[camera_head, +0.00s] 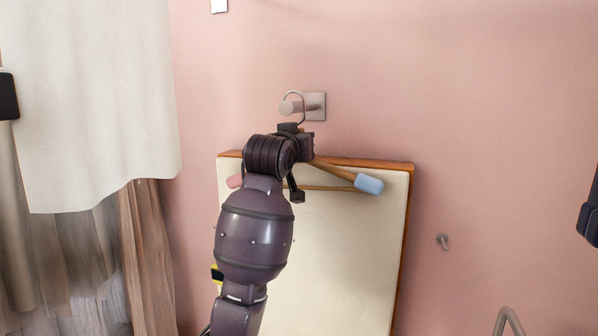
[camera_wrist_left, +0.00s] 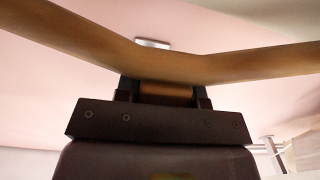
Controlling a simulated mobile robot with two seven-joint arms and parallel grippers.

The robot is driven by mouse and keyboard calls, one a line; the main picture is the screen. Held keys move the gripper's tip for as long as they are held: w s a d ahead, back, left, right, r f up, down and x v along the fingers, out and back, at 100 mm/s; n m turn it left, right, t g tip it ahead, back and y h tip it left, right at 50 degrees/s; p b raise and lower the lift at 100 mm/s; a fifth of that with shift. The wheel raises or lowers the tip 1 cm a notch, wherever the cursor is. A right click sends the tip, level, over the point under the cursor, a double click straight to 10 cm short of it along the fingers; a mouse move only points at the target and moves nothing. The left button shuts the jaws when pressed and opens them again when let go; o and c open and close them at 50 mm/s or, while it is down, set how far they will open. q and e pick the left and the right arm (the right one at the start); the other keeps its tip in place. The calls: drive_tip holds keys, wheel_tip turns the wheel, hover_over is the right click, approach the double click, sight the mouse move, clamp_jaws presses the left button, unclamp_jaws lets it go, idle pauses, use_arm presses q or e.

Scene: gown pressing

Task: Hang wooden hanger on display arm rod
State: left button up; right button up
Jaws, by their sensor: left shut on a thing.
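The wooden hanger (camera_head: 333,172) has a metal hook, a blue pad on its right end and a pink pad on its left end. My left gripper (camera_head: 298,140) is shut on the middle of the hanger, which also spans the left wrist view (camera_wrist_left: 235,64). The display arm rod (camera_head: 290,107) sticks out from a square wall plate (camera_head: 317,105). In the head view the hook's curve passes over the rod's end; whether it rests on it or hangs in front cannot be told. My arm covers the hanger's middle and left part. My right gripper is not clearly in view.
A cream board with a wooden edge (camera_head: 350,260) stands against the pink wall behind the hanger. A white cloth (camera_head: 95,100) hangs at the left above brown drapery (camera_head: 150,260). A small wall peg (camera_head: 442,241) and a curved metal bar (camera_head: 508,318) are at the right.

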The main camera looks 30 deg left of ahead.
use_arm(q)
drive_tip(key=v, duration=0.9)
idle(0.8)
drive_tip(key=shift+a, duration=0.1)
